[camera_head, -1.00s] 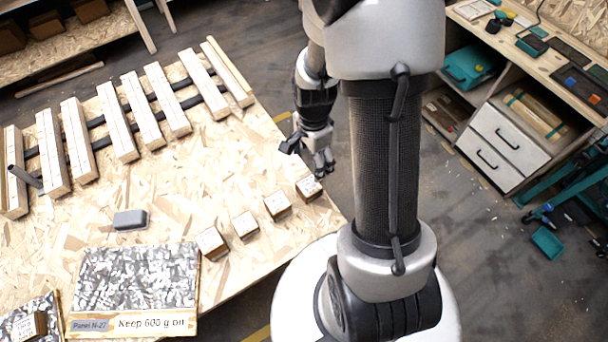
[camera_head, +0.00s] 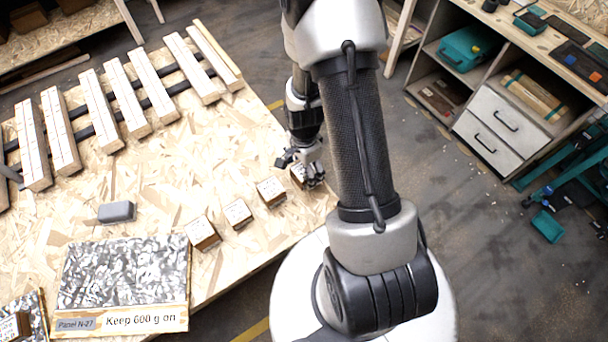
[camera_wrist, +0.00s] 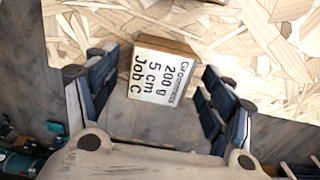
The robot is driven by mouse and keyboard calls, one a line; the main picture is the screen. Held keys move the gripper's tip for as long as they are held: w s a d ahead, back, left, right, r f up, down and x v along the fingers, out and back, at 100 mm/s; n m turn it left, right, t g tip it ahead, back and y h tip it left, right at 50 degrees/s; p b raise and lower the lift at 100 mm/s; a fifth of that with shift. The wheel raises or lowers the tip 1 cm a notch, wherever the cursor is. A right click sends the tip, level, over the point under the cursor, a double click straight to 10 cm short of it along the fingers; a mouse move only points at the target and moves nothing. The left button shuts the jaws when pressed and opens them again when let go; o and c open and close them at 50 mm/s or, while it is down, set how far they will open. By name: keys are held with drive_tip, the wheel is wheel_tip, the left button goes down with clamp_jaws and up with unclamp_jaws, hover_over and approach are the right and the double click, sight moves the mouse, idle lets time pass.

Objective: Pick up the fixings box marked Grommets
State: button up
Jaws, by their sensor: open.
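The fixings box marked Grommets (camera_wrist: 160,72) is a small brown box with a white label that reads "Grommets 200 g 5 cm Job C". In the wrist view it lies between the two fingers of my gripper (camera_wrist: 157,82), which is open, with a gap on each side. In the head view my gripper (camera_head: 306,172) is at the rightmost small box (camera_head: 297,176), at the right edge of the chipboard table (camera_head: 170,185), and partly hides it.
Three similar boxes (camera_head: 271,191) (camera_head: 237,213) (camera_head: 202,233) stand in a row to the left. A grey block (camera_head: 116,212), a patterned panel (camera_head: 125,272) marked "Keep 600 g on" and wooden slats (camera_head: 120,92) are also on the table. Drawers (camera_head: 495,130) stand at the right.

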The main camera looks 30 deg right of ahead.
drive_tip(key=shift+f, duration=0.6)
drive_tip(key=shift+c, duration=0.2)
drive_tip(key=c, duration=1.2)
